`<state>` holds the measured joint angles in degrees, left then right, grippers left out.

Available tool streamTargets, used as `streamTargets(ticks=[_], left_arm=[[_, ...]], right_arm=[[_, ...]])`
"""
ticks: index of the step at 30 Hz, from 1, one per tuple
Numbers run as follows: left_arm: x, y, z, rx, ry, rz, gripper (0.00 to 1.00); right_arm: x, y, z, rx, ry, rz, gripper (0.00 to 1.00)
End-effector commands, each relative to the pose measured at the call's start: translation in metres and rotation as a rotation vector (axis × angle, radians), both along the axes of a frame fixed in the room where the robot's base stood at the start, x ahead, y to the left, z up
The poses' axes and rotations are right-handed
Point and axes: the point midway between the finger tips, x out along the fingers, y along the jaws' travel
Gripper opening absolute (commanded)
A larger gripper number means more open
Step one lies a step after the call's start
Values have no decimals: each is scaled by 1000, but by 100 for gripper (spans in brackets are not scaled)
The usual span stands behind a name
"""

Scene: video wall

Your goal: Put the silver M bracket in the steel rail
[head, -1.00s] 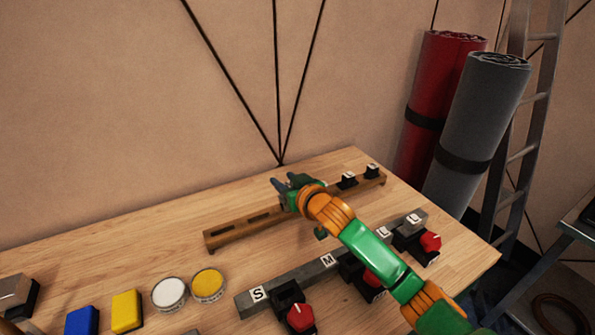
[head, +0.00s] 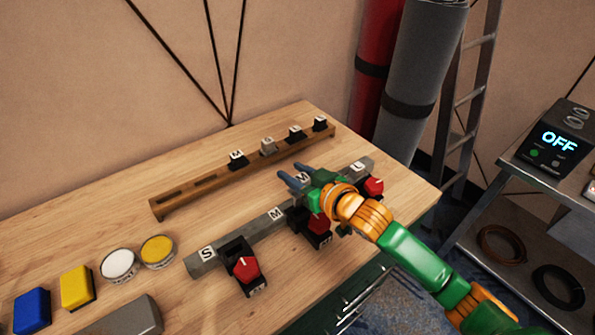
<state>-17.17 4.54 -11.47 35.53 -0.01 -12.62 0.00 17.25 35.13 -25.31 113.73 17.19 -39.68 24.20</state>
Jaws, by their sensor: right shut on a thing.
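My right gripper (head: 294,174) is shut on a bracket (head: 303,178), of which a white M label shows between the fingers; its body is mostly hidden, so its colour is unclear. It is over or beside the steel rail (head: 240,236), near its middle; I cannot tell whether the bracket touches the rail. The grey rail carries S and M labels on its left part. A silver bracket marked L (head: 360,167) sits at its right end. My left gripper is not in view.
Red-knobbed clamps (head: 246,268) line the steel rail's front. Tins (head: 119,265), blue and yellow blocks and a grey block (head: 130,316) stand at left.

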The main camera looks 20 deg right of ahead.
Motion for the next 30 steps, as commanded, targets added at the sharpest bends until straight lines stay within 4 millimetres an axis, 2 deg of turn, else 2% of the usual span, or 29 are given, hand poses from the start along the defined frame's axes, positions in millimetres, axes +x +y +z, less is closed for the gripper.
streamTargets(ticks=[1, 3, 30], left_arm=[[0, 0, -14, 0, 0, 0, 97], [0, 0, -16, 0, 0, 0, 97], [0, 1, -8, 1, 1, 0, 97]], right_arm=[[0, 0, -12, 0, -2, 0, 0], [0, 0, -14, 0, -2, 0, 0], [0, -1, -12, 1, -3, 0, 0]])
